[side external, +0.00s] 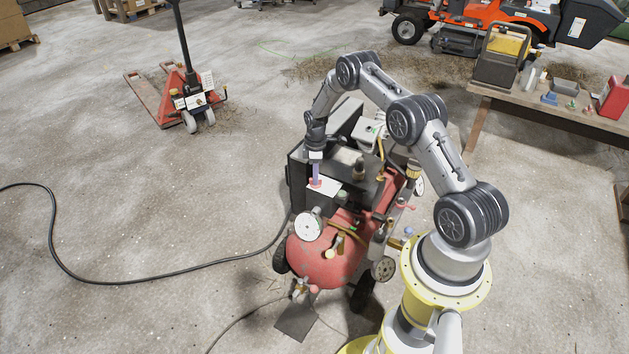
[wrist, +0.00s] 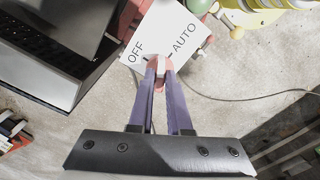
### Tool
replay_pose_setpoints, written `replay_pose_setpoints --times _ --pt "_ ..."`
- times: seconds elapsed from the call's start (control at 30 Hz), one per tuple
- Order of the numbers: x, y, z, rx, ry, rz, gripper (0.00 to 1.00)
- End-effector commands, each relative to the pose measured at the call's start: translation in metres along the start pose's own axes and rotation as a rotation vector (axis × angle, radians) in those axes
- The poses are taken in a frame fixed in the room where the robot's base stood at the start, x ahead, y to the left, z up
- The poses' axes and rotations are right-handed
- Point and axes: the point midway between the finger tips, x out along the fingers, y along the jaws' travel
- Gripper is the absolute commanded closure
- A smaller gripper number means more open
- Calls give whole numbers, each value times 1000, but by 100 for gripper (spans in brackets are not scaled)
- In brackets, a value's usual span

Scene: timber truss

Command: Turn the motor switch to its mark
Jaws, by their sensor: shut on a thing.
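The motor switch is a small red knob (side external: 315,183) beside a white plate (side external: 326,189) on the red compressor. In the wrist view the white plate (wrist: 165,33) reads OFF on the left and AUTO on the right, with a short dark tick by AUTO. The knob (wrist: 160,68) shows between the fingertips at the plate's lower corner, with a pale strip on it. My gripper (wrist: 160,73), with two purple fingers, is shut on the knob; it also shows from the side (side external: 316,176), pointing down. The fingers hide part of the knob, so its exact angle is unclear.
The compressor's red tank (side external: 325,262) carries gauges (side external: 309,227), valves and pipes close around the switch. A black box (wrist: 55,45) rises to the left in the wrist view. A black cable (side external: 140,275) lies on the floor. A wooden bench (side external: 560,115) stands at right.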

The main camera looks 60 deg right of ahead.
Motion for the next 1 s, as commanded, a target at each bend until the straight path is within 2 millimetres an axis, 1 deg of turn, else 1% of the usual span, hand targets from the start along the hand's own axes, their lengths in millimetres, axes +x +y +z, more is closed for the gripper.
replay_pose_setpoints --times 0.07,0.17,0.4,0.57,0.67,0.93,1.0 --pt "0 -1 0 -2 -1 -3 100" --pt "0 -1 0 -50 -1 -3 100" --pt "0 -1 0 -345 -1 -3 100" --pt "0 -1 0 -492 -1 -4 100" --pt "0 -1 0 -523 -1 -4 100" --pt "0 -1 0 -529 -1 -4 100" --pt "0 -1 0 -565 0 -4 100"
